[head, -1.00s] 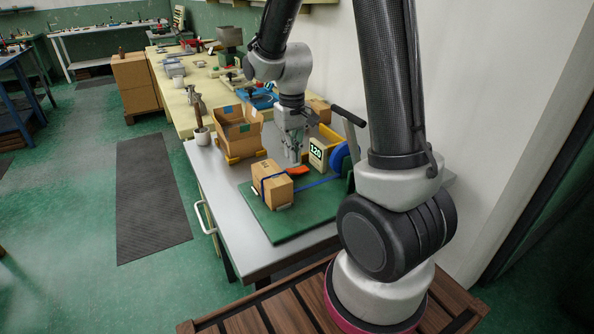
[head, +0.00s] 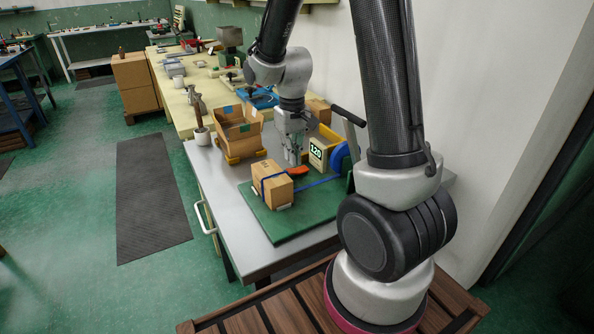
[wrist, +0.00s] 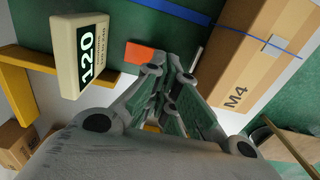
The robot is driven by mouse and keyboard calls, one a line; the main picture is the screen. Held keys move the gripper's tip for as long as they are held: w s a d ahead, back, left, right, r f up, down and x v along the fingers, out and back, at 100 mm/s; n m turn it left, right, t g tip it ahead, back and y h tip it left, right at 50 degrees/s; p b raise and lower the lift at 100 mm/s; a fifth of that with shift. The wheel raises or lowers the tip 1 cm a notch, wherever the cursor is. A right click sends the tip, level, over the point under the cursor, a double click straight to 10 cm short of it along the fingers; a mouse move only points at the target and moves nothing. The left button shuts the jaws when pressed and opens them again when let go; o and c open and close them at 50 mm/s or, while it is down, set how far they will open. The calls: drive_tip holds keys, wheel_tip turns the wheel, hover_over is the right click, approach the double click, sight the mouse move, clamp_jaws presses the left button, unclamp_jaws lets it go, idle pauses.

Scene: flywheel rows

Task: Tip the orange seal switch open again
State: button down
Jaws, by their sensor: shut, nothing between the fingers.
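The orange seal switch (head: 298,171) sits on the green board (head: 285,226), between the strapped carton and the display block. In the wrist view the orange switch (wrist: 144,54) shows just left of my fingertips. My gripper (head: 294,162) points down, shut and empty, with its tips right at the switch. I cannot tell whether they touch it. The gripper fingers also show in the wrist view (wrist: 172,65). The blue strap (head: 318,183) runs from the carton (head: 272,185) to the blue wheel (head: 339,160). The fingers hide part of the switch, so its tilt is unclear.
A cream block reading 120 (head: 318,154) stands close right of the gripper, with a yellow bin (head: 331,139) behind it. An open carton (head: 238,133) stands at the left. A black lever (head: 348,117) rises by the wheel. The grey table front (head: 225,199) is clear.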

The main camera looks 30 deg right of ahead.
sight(293, 170)
drive_tip(key=shift+f, duration=1.55)
idle(1.0)
drive_tip(key=shift+r, duration=3.55)
drive_tip(key=shift+s, duration=0.1)
